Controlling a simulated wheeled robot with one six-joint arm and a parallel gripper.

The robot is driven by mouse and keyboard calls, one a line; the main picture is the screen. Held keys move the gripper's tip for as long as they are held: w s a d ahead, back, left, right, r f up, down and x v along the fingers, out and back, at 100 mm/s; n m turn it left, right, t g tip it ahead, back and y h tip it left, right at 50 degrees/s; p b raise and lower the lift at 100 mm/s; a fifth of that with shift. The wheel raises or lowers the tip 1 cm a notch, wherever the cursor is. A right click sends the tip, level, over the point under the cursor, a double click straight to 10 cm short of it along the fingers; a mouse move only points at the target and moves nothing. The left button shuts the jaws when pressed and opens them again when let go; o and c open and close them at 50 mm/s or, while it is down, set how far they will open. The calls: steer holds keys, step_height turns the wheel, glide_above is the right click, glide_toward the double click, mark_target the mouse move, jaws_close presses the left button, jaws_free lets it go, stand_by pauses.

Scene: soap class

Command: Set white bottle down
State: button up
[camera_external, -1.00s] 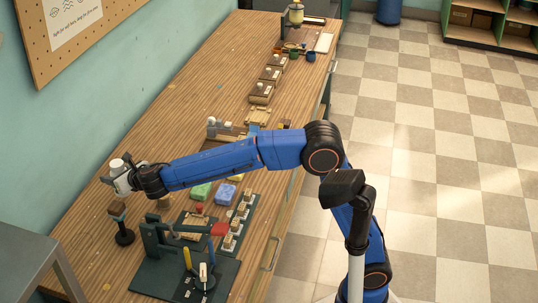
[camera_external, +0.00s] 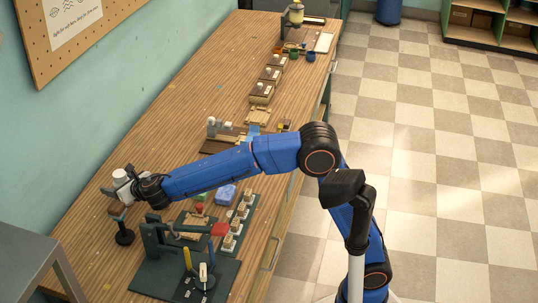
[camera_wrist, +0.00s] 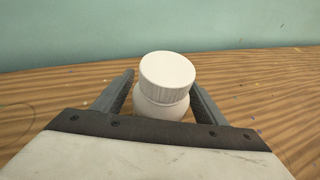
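The white bottle (camera_external: 120,176) is upright with a ribbed white cap, at the near left of the long wooden table (camera_external: 150,150). My gripper (camera_external: 116,188) is around it, with the arm reaching in from the right. In the wrist view the bottle (camera_wrist: 165,85) stands between the two dark fingers of my gripper (camera_wrist: 163,95), cap at the top, slightly tilted in the picture. The fingers lie along its sides. The bottle's base is hidden by the gripper, so I cannot tell whether it touches the tabletop.
A blue block (camera_external: 226,193) lies under the arm. Table toward the wall is bare.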

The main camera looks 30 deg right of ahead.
steer(key=shift+r, duration=0.1)
steer(key=shift+s+r, duration=0.15)
steer(key=v, duration=1.1)
steer(key=shift+s+d, duration=0.2)
steer(key=shift+s, duration=0.05)
